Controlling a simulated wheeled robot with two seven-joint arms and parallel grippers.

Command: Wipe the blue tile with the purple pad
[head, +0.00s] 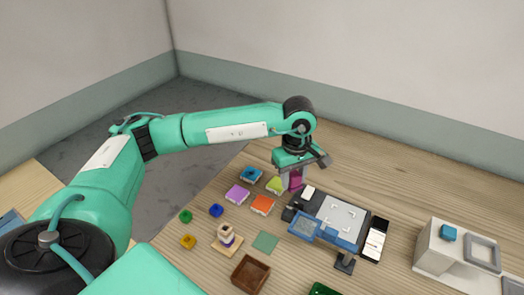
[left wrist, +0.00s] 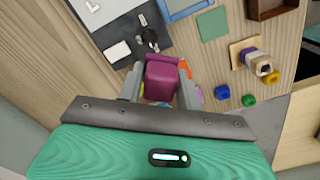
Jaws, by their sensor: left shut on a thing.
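My left gripper (head: 293,182) points down over the table and is shut on the purple pad (head: 296,180), a magenta-purple block. In the left wrist view the pad (left wrist: 162,78) sits between the two grey fingers (left wrist: 160,88). The blue tile (head: 251,174) lies on the table just left of my gripper in the head view, with a dark spot on top. The pad is apart from it, to its right. My right gripper is not in view.
A yellow-green tile (head: 275,185), a violet tile (head: 237,194) and an orange tile (head: 262,205) lie near the blue one. A dark grey station (head: 319,206) stands right of my gripper. A brown tray (head: 250,273) is nearer. The table behind the gripper is clear.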

